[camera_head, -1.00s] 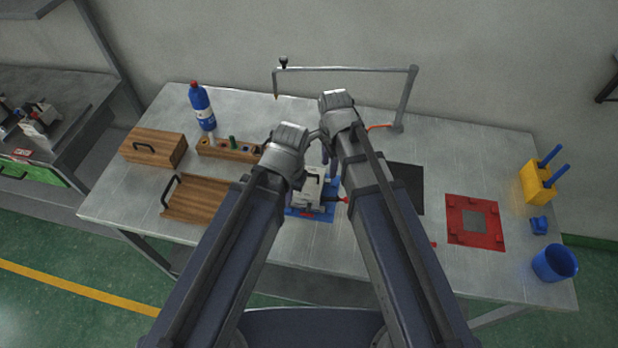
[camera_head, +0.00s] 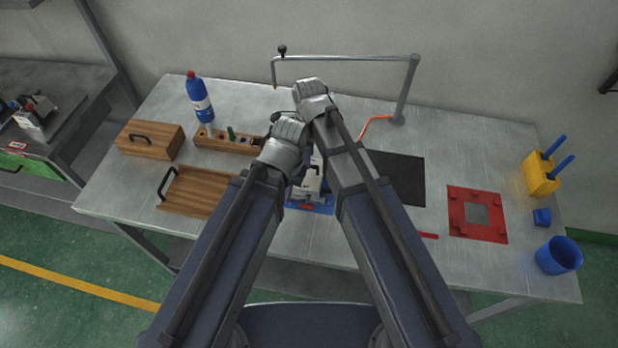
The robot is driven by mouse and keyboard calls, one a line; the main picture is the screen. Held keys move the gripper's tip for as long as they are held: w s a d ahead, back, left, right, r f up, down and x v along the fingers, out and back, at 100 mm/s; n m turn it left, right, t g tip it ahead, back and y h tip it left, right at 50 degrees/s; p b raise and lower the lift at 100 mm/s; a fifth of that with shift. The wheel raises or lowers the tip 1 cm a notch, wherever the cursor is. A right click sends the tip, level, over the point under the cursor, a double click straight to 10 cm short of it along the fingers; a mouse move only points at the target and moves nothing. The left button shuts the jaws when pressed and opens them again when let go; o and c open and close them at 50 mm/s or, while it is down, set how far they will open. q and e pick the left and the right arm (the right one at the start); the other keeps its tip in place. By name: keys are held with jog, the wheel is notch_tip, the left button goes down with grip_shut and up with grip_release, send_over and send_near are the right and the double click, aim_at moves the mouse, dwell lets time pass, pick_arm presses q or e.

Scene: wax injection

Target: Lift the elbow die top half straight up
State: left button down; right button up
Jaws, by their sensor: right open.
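The elbow die (camera_head: 309,186) is a pale grey block on a blue base (camera_head: 312,208) near the middle of the table. My two arms cover much of it, and I cannot make out the seam between its halves. My right gripper (camera_head: 308,158) is mostly hidden below its wrist; a little of it shows between the arms, at the die's far side. It is open, and I cannot tell whether it touches the die. My left wrist is left of the die; its fingers are hidden behind the wrist.
Left are a wooden box (camera_head: 150,142), a wooden tray (camera_head: 196,192), a tool block (camera_head: 228,142) and a blue bottle (camera_head: 200,98). A metal frame (camera_head: 404,90) stands behind. Right are a black mat (camera_head: 398,178), red plate (camera_head: 460,222), yellow holder (camera_head: 538,176) and blue cup (camera_head: 558,256).

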aim_at(309, 172)
jog(key=shift+f+b, duration=2.6)
jog(key=shift+f, duration=0.25)
jog(key=shift+r, duration=0.1)
jog(key=shift+c, duration=0.2)
grip_shut()
